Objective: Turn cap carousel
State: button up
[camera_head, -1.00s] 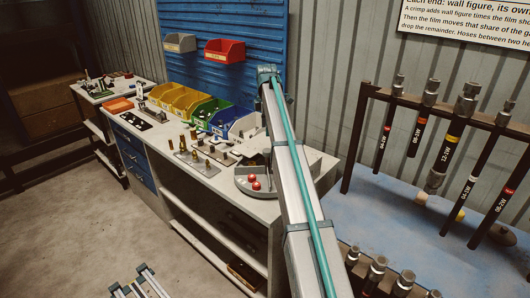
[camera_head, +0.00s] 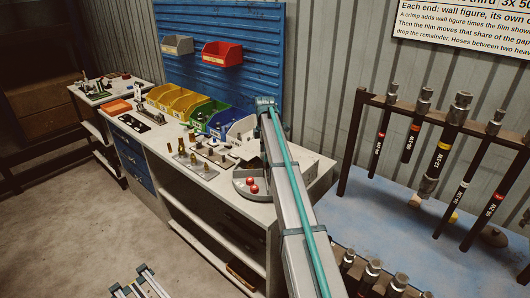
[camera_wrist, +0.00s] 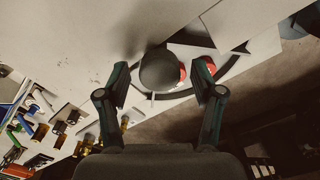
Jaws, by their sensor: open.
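The cap carousel (camera_head: 243,190) is a round grey tray on the right end of the bench, with red caps (camera_head: 253,188) on it. My arm covers its right part in the head view, and my gripper is hidden there. In the wrist view, my gripper (camera_wrist: 162,80) is open, with one finger on each side of a rounded grey knob (camera_wrist: 158,68). Both fingers look apart from the knob. Red caps (camera_wrist: 208,66) show beside the knob and behind the right finger. The dark curved rim of the carousel (camera_wrist: 232,72) shows behind them.
Brass fittings (camera_head: 194,158) stand on the bench left of the carousel. Yellow, green and blue bins (camera_head: 222,124) line the back of the bench. A rack of hanging hoses (camera_head: 440,150) stands to the right. The floor (camera_head: 95,210) in front is mostly clear.

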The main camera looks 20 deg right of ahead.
jog(key=shift+c, duration=0.4)
grip_shut()
